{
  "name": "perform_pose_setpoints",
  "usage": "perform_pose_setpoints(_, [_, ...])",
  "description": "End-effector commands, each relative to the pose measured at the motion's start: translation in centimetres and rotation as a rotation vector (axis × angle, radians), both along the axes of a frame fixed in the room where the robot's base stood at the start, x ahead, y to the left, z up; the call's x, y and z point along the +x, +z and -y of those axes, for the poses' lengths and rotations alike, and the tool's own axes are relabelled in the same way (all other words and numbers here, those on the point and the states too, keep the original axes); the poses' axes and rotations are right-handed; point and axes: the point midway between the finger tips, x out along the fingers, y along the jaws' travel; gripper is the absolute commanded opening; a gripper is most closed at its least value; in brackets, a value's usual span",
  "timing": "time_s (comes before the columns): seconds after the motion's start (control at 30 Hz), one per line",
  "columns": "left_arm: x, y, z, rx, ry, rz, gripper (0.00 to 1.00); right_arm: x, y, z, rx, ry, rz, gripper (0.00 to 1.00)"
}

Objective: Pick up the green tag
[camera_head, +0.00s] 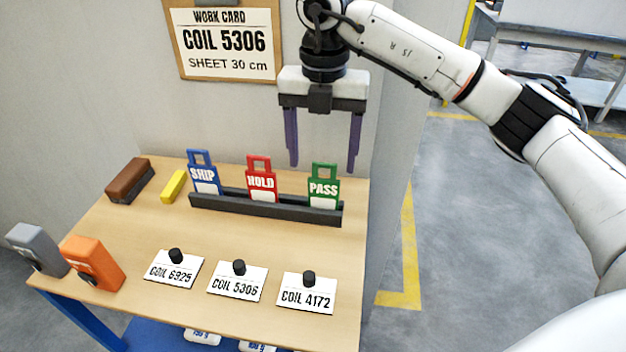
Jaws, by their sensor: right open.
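The green tag (323,188), marked PASS, stands upright in the right end of a dark rack (265,207) on the wooden table. It has a square opening in its top and a white lower part. My right gripper (322,166) points down above the right part of the rack, with its two purple fingers apart and nothing between them. My left gripper is not in view.
Coil cards (307,294) with black knobs lie in front. Orange (95,262) and grey (38,248) devices, a yellow block (173,186) and a brown block (130,178) are at left. A wall stands behind.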

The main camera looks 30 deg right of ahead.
Motion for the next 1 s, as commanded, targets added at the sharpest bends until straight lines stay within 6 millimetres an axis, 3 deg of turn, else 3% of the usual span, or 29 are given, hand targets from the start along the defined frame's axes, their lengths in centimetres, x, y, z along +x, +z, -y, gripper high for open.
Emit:
perform_pose_setpoints(0.2, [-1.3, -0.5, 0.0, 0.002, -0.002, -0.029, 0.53, -0.1, -2.8, 0.0, 0.001, 0.002, -0.001, 0.69])
perform_pose_setpoints(0.37, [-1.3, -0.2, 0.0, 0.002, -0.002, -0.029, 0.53, -0.2, -4.0, 0.0, 0.000, 0.002, -0.004, 0.69])
perform_pose_setpoints(0.6, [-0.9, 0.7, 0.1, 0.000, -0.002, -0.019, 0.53, -0.4, -7.5, 0.0, 0.001, 0.001, -0.003, 0.69])
perform_pose_setpoints(0.93, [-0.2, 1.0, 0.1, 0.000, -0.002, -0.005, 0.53, -0.4, -8.3, 0.0, 0.001, 0.002, 0.000, 0.69])
perform_pose_setpoints(1.0, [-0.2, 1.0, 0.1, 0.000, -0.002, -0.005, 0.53, -0.4, -8.3, 0.0, 0.001, 0.002, 0.000, 0.57])
